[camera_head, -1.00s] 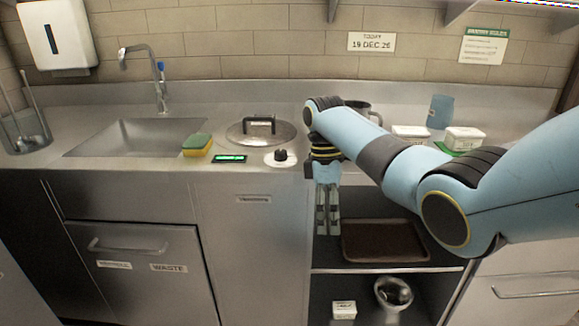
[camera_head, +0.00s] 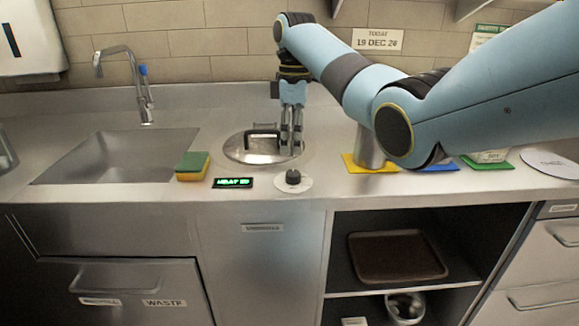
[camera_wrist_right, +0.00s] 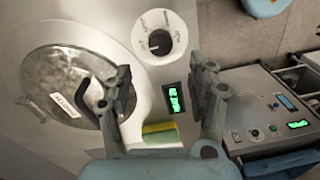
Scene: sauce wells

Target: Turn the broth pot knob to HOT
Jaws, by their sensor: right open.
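The broth pot knob (camera_head: 293,177) is a small black knob on a round white dial plate (camera_head: 305,185) at the counter's front. In the right wrist view the knob (camera_wrist_right: 160,42) has printed labels around it; its exact setting is too small to tell. The lidded broth pot (camera_head: 250,152) is set in the counter behind it. A small display (camera_head: 233,183) with green text lies left of the knob. My right gripper (camera_head: 291,152) is open, points down, and hangs above the pot lid's right side, behind and apart from the knob. My left gripper is not in view.
A green and yellow sponge (camera_head: 192,166) lies left of the display, beside the sink (camera_head: 115,158). A metal container (camera_head: 370,145) stands on a yellow mat to the right, partly hidden by my right arm. An open shelf below holds a brown tray (camera_head: 398,257).

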